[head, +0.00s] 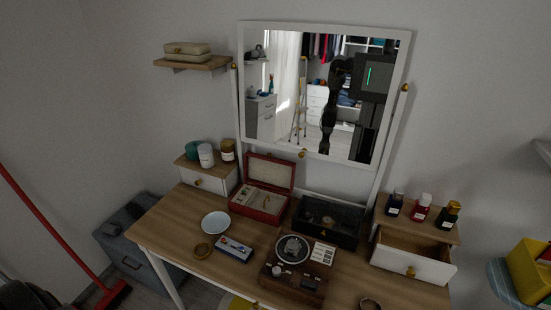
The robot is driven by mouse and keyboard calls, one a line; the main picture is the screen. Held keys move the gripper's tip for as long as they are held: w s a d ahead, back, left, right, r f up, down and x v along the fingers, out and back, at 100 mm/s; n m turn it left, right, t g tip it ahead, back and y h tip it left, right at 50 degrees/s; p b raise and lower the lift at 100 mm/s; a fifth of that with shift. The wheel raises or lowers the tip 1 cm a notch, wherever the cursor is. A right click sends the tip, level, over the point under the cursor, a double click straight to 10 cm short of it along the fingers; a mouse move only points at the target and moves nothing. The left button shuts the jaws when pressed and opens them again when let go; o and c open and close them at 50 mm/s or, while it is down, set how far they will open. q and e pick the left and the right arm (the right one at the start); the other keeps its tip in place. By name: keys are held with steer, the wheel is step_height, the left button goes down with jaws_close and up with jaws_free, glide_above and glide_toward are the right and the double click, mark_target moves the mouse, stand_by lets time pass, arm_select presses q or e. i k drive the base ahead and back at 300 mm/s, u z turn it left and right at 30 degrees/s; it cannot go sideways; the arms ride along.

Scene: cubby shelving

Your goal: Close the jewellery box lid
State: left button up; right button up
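The red jewellery box (257,211) stands at the back middle of the wooden dressing table, below the mirror. Its lid (270,171) is open and stands up at the back, tilted slightly, showing a pale inner panel. Small items lie in its light-lined inside, too small to make out. Neither of my grippers shows in the head view. A dark reflection of my body appears in the mirror (290,95).
A black box (327,222) stands just right of the jewellery box. The right drawer (412,263) is open.

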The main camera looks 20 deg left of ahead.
mark_target(278, 174)
steer(key=u, duration=0.55)
steer(key=k, duration=1.3)
steer(key=z, duration=0.05)
steer(key=i, duration=0.55)
steer(key=z, duration=0.55)
steer(key=i, duration=0.8)
steer(key=u, duration=0.7)
steer(key=i, duration=0.5)
steer(key=u, duration=0.5)
